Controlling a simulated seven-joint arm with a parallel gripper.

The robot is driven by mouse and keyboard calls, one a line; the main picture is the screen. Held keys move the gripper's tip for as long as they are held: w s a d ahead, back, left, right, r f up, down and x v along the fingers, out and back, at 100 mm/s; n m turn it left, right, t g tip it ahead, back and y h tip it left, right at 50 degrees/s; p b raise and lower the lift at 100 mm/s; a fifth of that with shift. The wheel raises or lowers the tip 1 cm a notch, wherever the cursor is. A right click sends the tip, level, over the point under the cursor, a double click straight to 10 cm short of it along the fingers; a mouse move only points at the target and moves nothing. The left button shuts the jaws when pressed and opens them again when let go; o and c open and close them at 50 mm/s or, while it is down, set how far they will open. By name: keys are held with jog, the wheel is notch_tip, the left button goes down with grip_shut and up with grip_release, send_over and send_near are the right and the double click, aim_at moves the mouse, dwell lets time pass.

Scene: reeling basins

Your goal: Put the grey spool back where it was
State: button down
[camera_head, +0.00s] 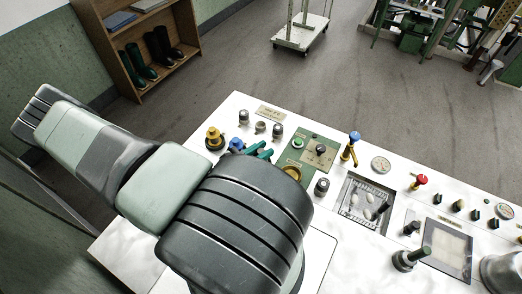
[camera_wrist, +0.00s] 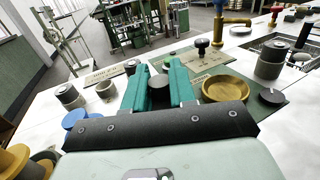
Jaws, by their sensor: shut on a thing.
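My gripper (camera_wrist: 165,65) reaches out level over the white console, with its teal fingers on either side of a dark grey spool (camera_wrist: 158,91). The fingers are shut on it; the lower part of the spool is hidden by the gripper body. In the head view my gripper (camera_head: 266,150) shows only its teal fingers past the dark wrist, and the held spool is hard to make out there. Two other grey pieces stand left of the fingers in the wrist view, a taller spool (camera_wrist: 70,97) and a shorter one (camera_wrist: 106,89).
A yellow spool (camera_head: 214,139) and a blue piece (camera_wrist: 75,118) stand close on the left. A gold dish (camera_wrist: 225,89), a black knob (camera_wrist: 202,46) and a grey spool (camera_wrist: 271,64) are on the right. A yellow tap with a blue top (camera_head: 351,145) rises beyond the basin (camera_head: 345,203).

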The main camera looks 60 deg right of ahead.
jog(key=shift+f, duration=0.15)
jog(key=c, duration=0.9)
grip_release()
jog(key=shift+r, duration=0.2)
jog(key=v, duration=1.2)
